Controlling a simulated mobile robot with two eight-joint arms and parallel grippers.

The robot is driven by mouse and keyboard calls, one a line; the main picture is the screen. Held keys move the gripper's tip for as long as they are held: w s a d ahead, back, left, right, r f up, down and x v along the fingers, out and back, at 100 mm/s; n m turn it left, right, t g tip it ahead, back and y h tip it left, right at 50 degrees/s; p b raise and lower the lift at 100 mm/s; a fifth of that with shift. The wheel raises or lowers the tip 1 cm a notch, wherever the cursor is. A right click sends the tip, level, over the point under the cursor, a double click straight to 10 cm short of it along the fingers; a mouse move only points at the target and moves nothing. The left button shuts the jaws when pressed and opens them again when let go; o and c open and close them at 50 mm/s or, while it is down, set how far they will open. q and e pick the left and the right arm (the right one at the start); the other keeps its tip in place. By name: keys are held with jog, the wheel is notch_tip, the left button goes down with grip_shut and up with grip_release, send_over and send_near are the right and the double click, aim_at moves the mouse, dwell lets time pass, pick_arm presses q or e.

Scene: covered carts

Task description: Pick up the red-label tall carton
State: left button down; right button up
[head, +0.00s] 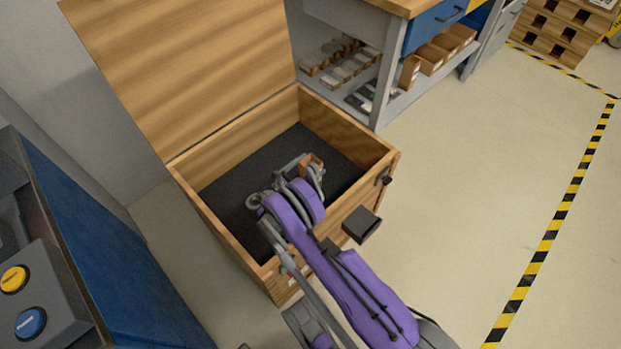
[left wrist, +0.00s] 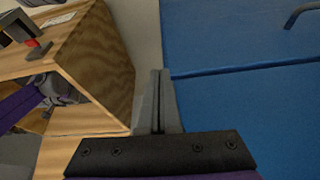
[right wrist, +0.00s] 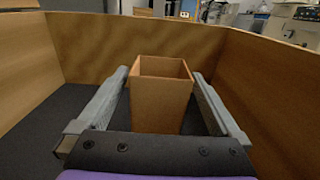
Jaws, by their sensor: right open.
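A tall brown carton with an open top (right wrist: 160,100) stands upright in the wooden chest, and its upper end shows in the head view (head: 312,161). No red label shows on the faces in sight. My right gripper (right wrist: 159,75) is open, with one finger on each side of the carton. A narrow gap shows between the fingers and the carton's walls. The carton's base is hidden behind the gripper's palm in the right wrist view. My left gripper (left wrist: 158,74) is shut and empty outside the chest, its fingers together. I cannot make it out in the head view.
The wooden chest (head: 225,235) has a dark floor and its lid (head: 190,70) stands open. Its walls surround my right gripper. A blue cabinet (left wrist: 240,100) is close to my left gripper. A shelf bench (head: 385,80) stands behind; floor on the right is clear.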

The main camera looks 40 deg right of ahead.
jog(key=shift+d, duration=0.45)
grip_shut()
